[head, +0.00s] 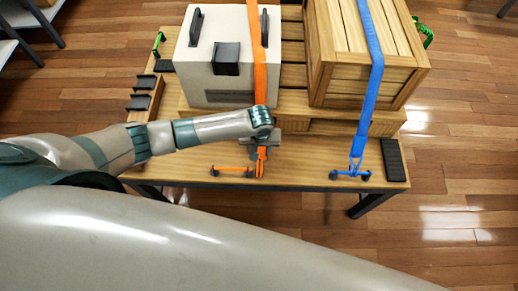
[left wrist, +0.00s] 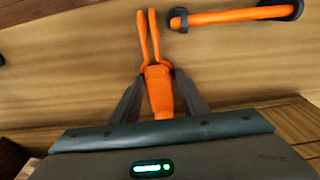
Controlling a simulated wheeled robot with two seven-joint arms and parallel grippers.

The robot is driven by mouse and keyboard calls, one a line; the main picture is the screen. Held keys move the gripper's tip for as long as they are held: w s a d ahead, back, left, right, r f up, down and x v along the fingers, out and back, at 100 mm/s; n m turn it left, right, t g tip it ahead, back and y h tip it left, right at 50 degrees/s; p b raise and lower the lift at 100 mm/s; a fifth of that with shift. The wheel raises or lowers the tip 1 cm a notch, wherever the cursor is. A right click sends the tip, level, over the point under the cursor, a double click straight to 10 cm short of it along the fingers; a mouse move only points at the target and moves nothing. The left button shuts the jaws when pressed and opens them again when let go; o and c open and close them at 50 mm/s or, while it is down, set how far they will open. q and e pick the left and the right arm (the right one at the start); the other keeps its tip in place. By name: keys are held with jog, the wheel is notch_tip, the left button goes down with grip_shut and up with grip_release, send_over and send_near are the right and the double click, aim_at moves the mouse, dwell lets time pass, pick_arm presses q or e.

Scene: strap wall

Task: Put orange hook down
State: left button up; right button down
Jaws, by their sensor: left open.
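The orange hook (head: 261,167) hangs at the lower end of the orange strap (head: 258,60), near the table's front edge. In the left wrist view the hook (left wrist: 158,88) has a thick body and two thin prongs that point away from my gripper. My left gripper (left wrist: 160,92) is open, with one dark finger on each side of the hook's body. In the head view my left gripper (head: 262,150) is partly hidden by its own wrist. An orange bar (head: 232,170) lies beside the hook; in the wrist view the bar (left wrist: 235,15) is apart from the prongs.
A white case (head: 212,70) and a wooden crate (head: 365,85) stand on a pallet on the table (head: 195,165). A blue strap (head: 369,80) runs over the crate to a blue bar (head: 350,174) at the front. Dark brackets (head: 144,91) sit at the left.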

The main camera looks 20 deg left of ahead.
pick_arm(q)
jog(key=shift+s+d, duration=0.1)
jog(key=shift+d, duration=0.3)
jog(key=shift+r, duration=0.25)
notch_tip(320, 180, up, 12)
jog(key=shift+s+r, duration=0.25)
jog(key=shift+s, duration=0.2)
dwell(0.5)
